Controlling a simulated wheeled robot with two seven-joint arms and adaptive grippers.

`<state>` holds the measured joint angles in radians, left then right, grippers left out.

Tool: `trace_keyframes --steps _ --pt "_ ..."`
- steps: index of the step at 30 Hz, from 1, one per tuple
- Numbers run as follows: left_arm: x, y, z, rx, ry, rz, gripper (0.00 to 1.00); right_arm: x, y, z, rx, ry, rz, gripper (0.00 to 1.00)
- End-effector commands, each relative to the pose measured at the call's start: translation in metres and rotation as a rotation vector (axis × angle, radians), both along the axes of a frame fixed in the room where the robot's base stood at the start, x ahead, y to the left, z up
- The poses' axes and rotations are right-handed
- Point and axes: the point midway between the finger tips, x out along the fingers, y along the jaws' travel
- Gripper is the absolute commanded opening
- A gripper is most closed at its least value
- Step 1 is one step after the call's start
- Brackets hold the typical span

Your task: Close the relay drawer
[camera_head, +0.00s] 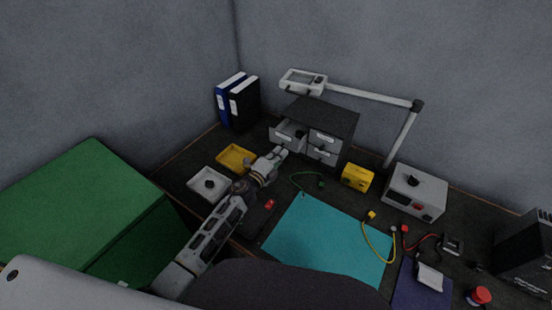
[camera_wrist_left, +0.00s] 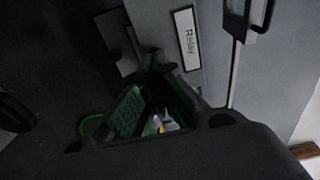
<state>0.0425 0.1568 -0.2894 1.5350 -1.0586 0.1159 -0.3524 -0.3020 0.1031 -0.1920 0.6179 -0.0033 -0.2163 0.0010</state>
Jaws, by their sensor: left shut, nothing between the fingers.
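The relay drawer (camera_head: 287,134) is the upper left drawer of a small grey cabinet (camera_head: 340,116) and stands pulled out. In the left wrist view its grey front carries a white label (camera_wrist_left: 188,38) reading "Relay". My left gripper (camera_head: 281,152) is shut and empty, just in front of and below the drawer front. In the left wrist view its dark fingers lie close to the label; I cannot tell whether they touch the front. Green and dark parts (camera_wrist_left: 127,112) show below the label, too dim to name. My right gripper is in neither view.
A yellow tray (camera_head: 226,165) and a white tray (camera_head: 194,185) lie left of my left gripper. Binders (camera_head: 240,105) stand behind. A lamp arm (camera_head: 370,95) spans above the cabinet. A yellow box (camera_head: 357,178) and teal mat (camera_head: 325,240) lie to the right.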

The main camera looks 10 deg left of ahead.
Motion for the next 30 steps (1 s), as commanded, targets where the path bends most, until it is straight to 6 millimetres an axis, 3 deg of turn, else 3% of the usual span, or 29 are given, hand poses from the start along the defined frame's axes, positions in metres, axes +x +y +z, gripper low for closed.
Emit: trace_keyframes --steps 10,30 --pt "0.030 -0.012 -0.001 -0.002 0.000 0.000 0.00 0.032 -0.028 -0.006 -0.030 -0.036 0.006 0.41" --pt "0.076 -0.031 -0.001 0.000 0.001 0.000 0.00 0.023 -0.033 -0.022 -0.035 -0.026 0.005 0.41"
